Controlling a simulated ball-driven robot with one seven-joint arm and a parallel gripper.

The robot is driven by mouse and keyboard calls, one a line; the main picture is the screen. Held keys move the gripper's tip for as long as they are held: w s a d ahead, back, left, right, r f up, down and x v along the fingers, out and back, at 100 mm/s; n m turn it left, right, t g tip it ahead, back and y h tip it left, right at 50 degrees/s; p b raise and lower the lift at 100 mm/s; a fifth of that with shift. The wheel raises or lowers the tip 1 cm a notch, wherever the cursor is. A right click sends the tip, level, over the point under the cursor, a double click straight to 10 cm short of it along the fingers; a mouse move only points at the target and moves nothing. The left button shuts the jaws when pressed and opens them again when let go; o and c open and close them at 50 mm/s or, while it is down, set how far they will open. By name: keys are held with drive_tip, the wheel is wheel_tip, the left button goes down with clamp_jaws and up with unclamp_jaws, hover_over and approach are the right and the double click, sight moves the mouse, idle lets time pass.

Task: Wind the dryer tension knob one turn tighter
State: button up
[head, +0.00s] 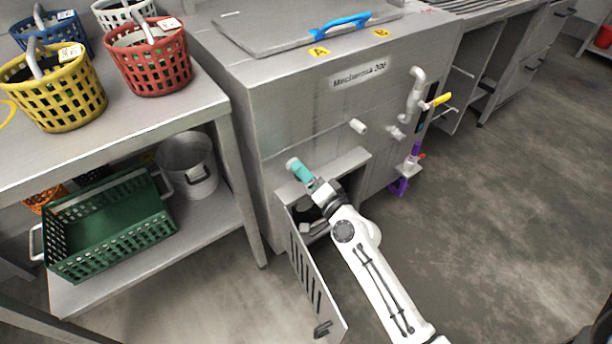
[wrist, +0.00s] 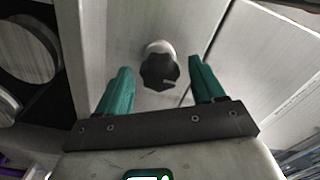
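The black lobed knob (wrist: 160,72) sits on a pale round collar on a grey metal face in the wrist view. It has a small light mark on its face. My gripper (wrist: 160,78) is open, with one teal finger on each side of the knob and a visible gap on both sides. In the head view, my gripper (head: 299,170) is at the front of the steel washing machine (head: 300,100), above the open lower compartment. The knob cannot be made out in the head view. I cannot tell how deep the fingertips reach around it.
An open slotted door (head: 315,285) hangs beside my arm below the machine. A pale peg (head: 358,126), a tap pipe (head: 416,90) and a purple bracket (head: 400,185) project from the front. A rack with baskets and a green crate (head: 110,230) stands left. Floor on the right is clear.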

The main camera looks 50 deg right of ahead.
drive_tip(key=shift+s+a, duration=0.1)
drive_tip(key=b+v, duration=0.1)
drive_tip(key=v, duration=0.9)
drive_tip(key=shift+s, duration=0.3)
idle(0.4)
